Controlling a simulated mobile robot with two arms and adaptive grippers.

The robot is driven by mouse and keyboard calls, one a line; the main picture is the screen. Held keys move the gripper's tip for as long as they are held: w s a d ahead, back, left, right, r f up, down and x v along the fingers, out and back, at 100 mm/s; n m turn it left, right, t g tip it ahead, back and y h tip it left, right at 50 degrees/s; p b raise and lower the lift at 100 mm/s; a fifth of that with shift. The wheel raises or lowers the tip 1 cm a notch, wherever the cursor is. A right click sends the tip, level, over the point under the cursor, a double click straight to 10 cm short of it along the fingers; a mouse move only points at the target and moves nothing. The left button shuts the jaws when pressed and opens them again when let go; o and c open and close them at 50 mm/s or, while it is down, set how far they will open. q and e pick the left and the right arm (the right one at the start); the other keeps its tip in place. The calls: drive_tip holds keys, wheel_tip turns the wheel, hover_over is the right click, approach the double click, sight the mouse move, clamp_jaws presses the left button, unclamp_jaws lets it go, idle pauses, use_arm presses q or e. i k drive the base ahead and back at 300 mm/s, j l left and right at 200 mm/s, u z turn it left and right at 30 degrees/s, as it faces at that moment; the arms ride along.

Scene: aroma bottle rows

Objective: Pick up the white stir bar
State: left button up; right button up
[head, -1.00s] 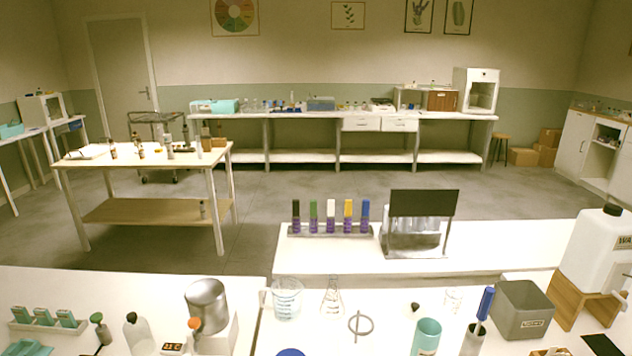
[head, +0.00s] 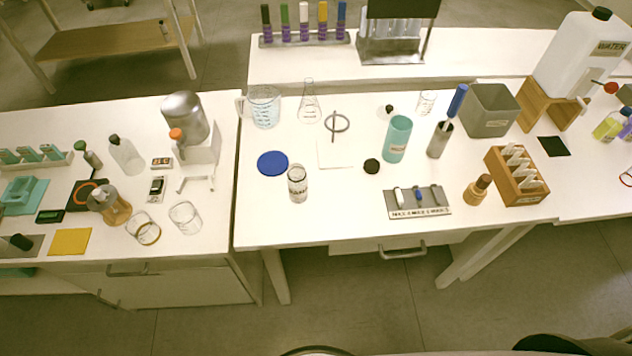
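The white stir bar (head: 399,198) sits at the left end of a small grey labelled holder (head: 415,211) near the front of the middle table. A blue bar (head: 419,195) and a dark-topped piece (head: 436,195) sit to its right in the same holder. The label on the holder is too small to read surely. Neither of my grippers is in view, and nothing touches the stir bar.
A stoppered brown bottle (head: 478,190) and a wooden rack (head: 517,182) stand right of the holder. A teal bottle (head: 397,139) and a black cap (head: 371,166) are behind it. A clear labelled jar (head: 298,184) stands to the left, with bare tabletop between.

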sight(398, 195)
drive_tip(key=i+l, duration=0.1)
drive_tip(key=l, duration=0.2)
drive_tip(key=i+l, duration=0.1)
drive_tip(key=l, duration=0.25)
drive_tip(key=i+l, duration=0.15)
drive_tip(key=l, duration=0.15)
drive_tip(key=i+l, duration=0.1)
drive_tip(key=l, duration=0.25)
